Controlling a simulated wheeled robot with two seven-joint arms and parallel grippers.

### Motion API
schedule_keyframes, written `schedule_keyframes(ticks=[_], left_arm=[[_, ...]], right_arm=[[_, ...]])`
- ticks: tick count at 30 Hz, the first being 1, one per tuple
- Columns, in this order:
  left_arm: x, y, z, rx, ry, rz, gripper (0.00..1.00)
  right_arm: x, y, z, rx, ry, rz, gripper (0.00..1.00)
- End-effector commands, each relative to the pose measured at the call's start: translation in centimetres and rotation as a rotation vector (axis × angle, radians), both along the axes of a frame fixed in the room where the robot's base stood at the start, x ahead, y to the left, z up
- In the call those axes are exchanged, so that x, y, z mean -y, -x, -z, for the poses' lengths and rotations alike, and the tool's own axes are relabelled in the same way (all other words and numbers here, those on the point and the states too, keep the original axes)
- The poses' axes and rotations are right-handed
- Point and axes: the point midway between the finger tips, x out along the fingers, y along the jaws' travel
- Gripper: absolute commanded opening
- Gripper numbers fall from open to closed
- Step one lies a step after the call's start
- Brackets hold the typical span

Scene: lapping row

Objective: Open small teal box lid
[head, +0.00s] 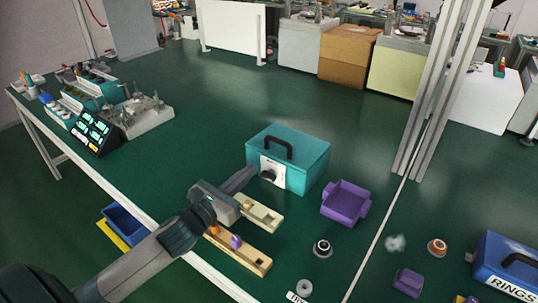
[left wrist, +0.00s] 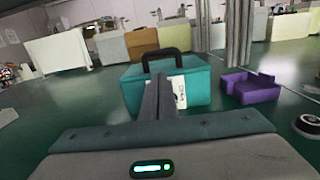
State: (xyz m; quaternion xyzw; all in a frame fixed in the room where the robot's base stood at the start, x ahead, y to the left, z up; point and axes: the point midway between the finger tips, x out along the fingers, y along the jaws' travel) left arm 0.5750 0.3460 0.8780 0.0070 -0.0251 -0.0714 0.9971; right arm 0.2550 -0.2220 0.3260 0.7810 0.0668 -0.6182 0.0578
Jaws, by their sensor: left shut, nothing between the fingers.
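The small teal box (head: 308,164) stands on the green table in the middle of the head view. Its lid looks closed, with a black handle (head: 279,143) on top. A white plate with a dark round knob (head: 269,174) is on its front. My left gripper (head: 248,174) is shut and empty, its fingertips close to the front of the box at the left of the plate. In the left wrist view the shut fingers (left wrist: 158,98) hide part of the front of the teal box (left wrist: 200,84). I cannot tell whether they touch it. My right gripper is not in view.
A purple open bin (head: 345,202) stands right of the box. Wooden strips (head: 240,248) with small parts lie under my left arm. Ring-shaped parts (head: 322,248) and a blue case marked RINGS (head: 505,265) are at the right. Metal posts (head: 432,100) rise behind.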

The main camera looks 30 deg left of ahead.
Motion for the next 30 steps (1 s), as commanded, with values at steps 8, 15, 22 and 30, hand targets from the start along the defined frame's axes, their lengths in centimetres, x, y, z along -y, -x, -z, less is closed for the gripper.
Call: schedule_keyframes(ticks=[8, 15, 22, 30], left_arm=[[0.1, -0.8, -0.1, 0.001, 0.002, -0.001, 0.00], [0.4, -3.2, -0.3, 0.002, 0.001, -0.001, 0.00], [0.9, -6.4, -0.5, 0.002, 0.002, -0.001, 0.00], [1.3, -9.2, -0.5, 0.001, 0.001, 0.000, 0.00]], right_arm=[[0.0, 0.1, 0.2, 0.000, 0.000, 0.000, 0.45], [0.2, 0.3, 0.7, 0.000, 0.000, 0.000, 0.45], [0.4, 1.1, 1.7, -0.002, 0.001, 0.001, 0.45], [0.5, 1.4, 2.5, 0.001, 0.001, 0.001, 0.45]])
